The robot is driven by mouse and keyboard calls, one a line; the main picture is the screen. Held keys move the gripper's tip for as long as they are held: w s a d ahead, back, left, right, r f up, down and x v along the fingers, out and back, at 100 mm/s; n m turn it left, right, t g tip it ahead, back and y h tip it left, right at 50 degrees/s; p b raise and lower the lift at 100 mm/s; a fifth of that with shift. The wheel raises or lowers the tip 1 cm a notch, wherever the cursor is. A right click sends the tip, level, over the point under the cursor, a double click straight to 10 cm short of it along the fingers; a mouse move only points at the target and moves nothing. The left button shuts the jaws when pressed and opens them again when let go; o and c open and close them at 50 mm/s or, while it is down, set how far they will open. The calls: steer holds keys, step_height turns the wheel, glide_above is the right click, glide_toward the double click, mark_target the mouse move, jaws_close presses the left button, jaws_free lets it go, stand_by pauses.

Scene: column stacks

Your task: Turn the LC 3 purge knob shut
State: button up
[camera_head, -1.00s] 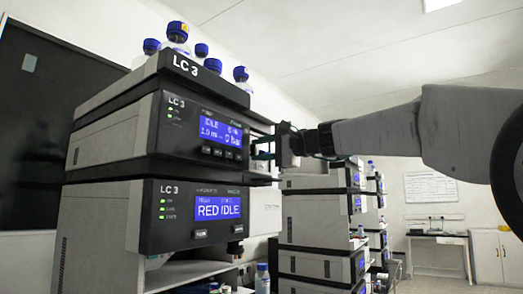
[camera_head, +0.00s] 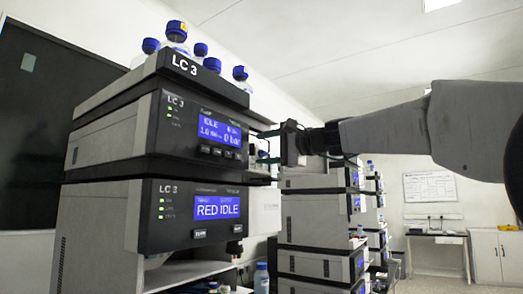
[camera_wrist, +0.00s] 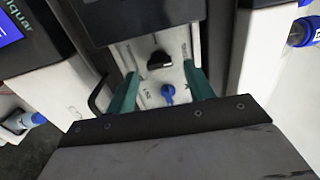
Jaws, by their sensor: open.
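The LC 3 stack (camera_head: 150,125) stands at the left in the head view, with its pump module display (camera_head: 220,130) lit and reading IDLE. My gripper (camera_head: 262,146) is at the right end of that module's front, its teal fingers apart. In the wrist view my gripper (camera_wrist: 161,69) is open and empty, its fingers either side of a light panel strip. A black knob (camera_wrist: 158,60) sits on this strip around fingertip level. A blue knob-like part (camera_wrist: 168,94) sits nearer me between the fingers. I cannot tell whether the fingers touch either one.
The lower LC 3 module (camera_head: 195,215) reads RED IDLE. Blue-capped bottles (camera_head: 177,32) stand on top of the stack. More instrument stacks (camera_head: 318,225) stand behind to the right. A desk (camera_head: 437,238) is at the far right.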

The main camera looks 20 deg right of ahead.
steer(key=v, duration=0.6)
steer(key=shift+f, duration=0.1)
stand_by(0.3)
steer(key=s+a+f+n+g+h, duration=0.15)
steer(key=s+f+g, duration=0.3)
steer(key=f, duration=0.85)
steer(key=s+a+f+n+g+h, duration=0.1)
steer(key=s+f+n+g+h, duration=0.3)
steer(key=f, duration=1)
steer(key=s+f+n+g+h, duration=0.5)
steer(key=s+f, duration=1.6)
steer(key=s, duration=0.2)
steer(key=shift+s+d, duration=0.25)
steer(key=shift+d, duration=0.05)
steer(key=shift+n, duration=0.25)
